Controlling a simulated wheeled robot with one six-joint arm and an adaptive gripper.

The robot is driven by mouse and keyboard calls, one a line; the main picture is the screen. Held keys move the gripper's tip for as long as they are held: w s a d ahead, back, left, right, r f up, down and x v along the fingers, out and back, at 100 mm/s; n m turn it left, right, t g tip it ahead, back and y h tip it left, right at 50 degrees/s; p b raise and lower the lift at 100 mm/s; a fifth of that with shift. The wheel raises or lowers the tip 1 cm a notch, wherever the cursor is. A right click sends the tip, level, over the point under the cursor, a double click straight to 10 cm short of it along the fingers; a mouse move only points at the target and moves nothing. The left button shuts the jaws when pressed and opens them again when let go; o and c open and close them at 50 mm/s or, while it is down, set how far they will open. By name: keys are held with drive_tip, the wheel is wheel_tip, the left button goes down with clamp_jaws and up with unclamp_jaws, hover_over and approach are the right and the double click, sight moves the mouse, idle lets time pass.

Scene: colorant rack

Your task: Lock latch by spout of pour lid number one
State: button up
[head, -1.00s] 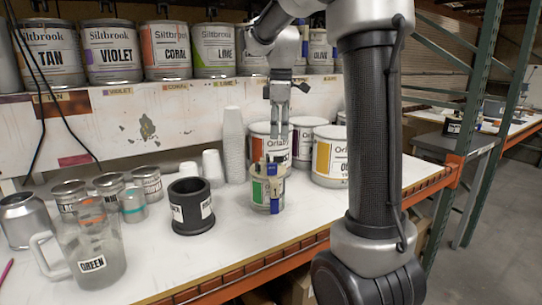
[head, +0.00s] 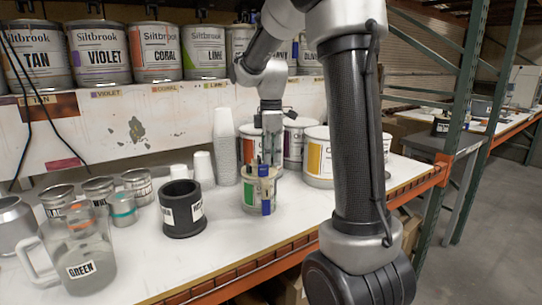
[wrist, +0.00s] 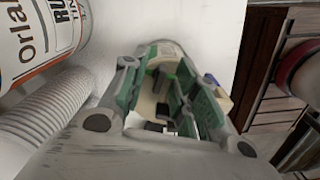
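A small can (head: 252,194) with a white and green label stands upright on the bench. It wears a cream pour lid (head: 264,174) with blue latch parts (head: 266,206) at its front. The lid also shows in the wrist view (wrist: 160,72), partly hidden behind my fingers. My gripper (head: 269,157) points down just behind the can's top in the head view. In the wrist view its green-padded fingers (wrist: 158,88) are apart, with part of the lid visible between and beyond them. I cannot tell whether they touch it, which latch is by the spout, or whether it is locked.
A black holder (head: 182,212) and a GREEN pitcher (head: 84,262) stand to the left. Stacked white cups (head: 224,150) and larger Orlalby cans (head: 318,160) stand behind. A shelf of paint cans (head: 107,50) is above. The orange bench edge (head: 250,272) is in front.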

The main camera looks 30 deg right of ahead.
clamp_jaws()
drive_tip(key=shift+m, duration=0.3)
drive_tip(key=m, duration=0.3)
drive_tip(key=shift+s+m, duration=0.1)
drive_tip(key=shift+m, duration=0.2)
drive_tip(key=m, duration=0.3)
drive_tip(key=shift+a+m, duration=0.1)
drive_tip(key=shift+m, duration=0.3)
drive_tip(key=m, duration=0.3)
drive_tip(key=shift+a, duration=0.1)
drive_tip(key=shift+s+a+m, duration=0.1)
drive_tip(key=shift+m, duration=2)
